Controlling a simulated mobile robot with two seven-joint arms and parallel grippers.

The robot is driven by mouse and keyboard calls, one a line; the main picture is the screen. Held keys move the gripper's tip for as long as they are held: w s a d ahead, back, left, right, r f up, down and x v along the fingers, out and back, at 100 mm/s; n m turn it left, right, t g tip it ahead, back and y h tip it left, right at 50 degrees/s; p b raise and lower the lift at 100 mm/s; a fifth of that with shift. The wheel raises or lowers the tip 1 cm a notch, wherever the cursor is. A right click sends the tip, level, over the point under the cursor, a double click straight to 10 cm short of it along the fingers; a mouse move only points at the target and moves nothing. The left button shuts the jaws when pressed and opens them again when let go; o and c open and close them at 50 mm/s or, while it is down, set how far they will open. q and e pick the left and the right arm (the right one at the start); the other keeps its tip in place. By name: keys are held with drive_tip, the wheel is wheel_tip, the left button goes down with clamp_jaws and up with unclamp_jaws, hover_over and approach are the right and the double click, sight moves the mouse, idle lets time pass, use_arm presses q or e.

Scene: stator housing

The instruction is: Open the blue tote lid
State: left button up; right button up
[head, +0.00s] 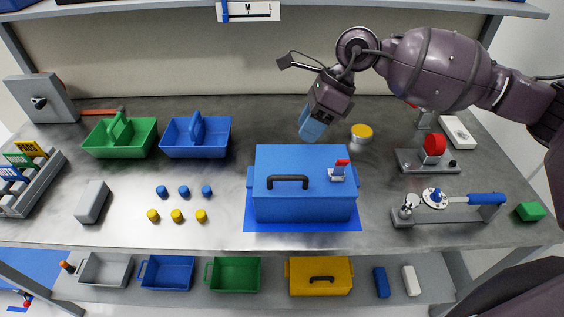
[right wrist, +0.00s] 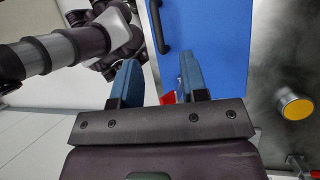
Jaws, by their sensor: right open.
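The blue tote (head: 304,205) stands on a blue mat at the front middle of the bench, and its lid (head: 300,160) looks closed. The lid has a black handle (head: 287,182) and a grey latch with a red lever (head: 342,163) at its right. In the right wrist view, the lid (right wrist: 212,40), the handle (right wrist: 158,28) and part of the red lever (right wrist: 168,98) show. My right gripper (head: 312,125) is open and empty above and behind the tote, touching nothing; its spread blue fingers show in the right wrist view (right wrist: 160,80). My left gripper is out of view.
A yellow-topped cylinder (head: 361,135) stands behind the tote, close to my right gripper. Green (head: 119,142) and blue (head: 196,145) open trays sit at left. Fixtures with a red knob (head: 434,146) and a blue handle (head: 486,199) stand at right. Small blue and yellow pegs lie left of the tote.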

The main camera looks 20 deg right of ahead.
sight(291, 176)
drive_tip(key=shift+n+h, duration=0.3)
drive_tip(key=shift+h, duration=0.1)
drive_tip(key=x, duration=0.3)
drive_tip(key=s+x, duration=0.1)
drive_tip(key=x, duration=0.2)
drive_tip(key=d+p+x, duration=0.1)
drive_tip(key=x, duration=0.2)
drive_tip(key=shift+s+a+f, duration=0.1)
drive_tip(key=shift+s+f, duration=0.05)
drive_tip(key=shift+f, duration=0.1)
drive_tip(key=shift+x, duration=0.85)
clamp_jaws()
